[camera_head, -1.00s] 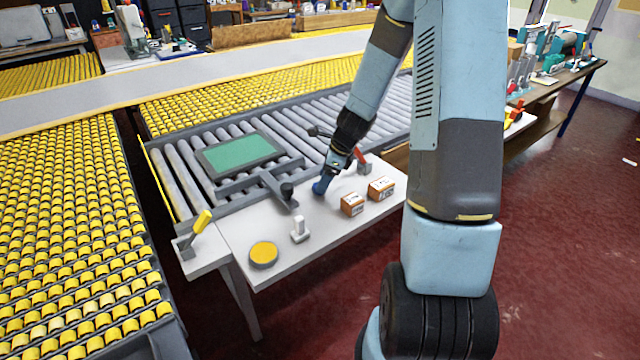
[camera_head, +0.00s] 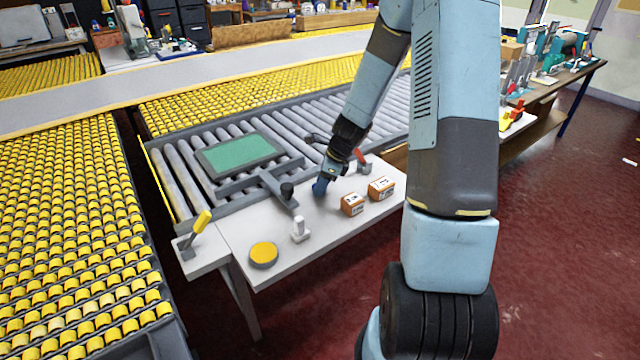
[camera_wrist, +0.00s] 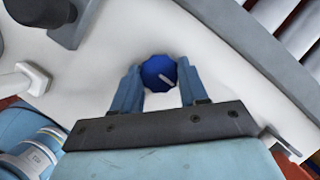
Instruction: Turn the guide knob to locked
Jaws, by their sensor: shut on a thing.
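The guide knob is a round blue knob (camera_wrist: 158,72) with a pale pointer bar across its top, seen in the wrist view. The bar runs from the knob's middle toward the lower right. My gripper (camera_wrist: 159,88) has its two blue fingers on the knob's left and right sides, shut on it. In the head view my gripper (camera_head: 322,187) is low over the white table (camera_head: 240,225), and the knob is hard to tell apart from the blue fingers. I cannot read any locked mark near the knob.
Two small brown boxes (camera_head: 352,204) (camera_head: 381,188) stand close on the right. A dark-knobbed grey guide arm (camera_head: 275,188), a white switch (camera_head: 299,229) and a yellow disc (camera_head: 263,254) lie to the left. A red-handled lever (camera_head: 361,158) stands behind.

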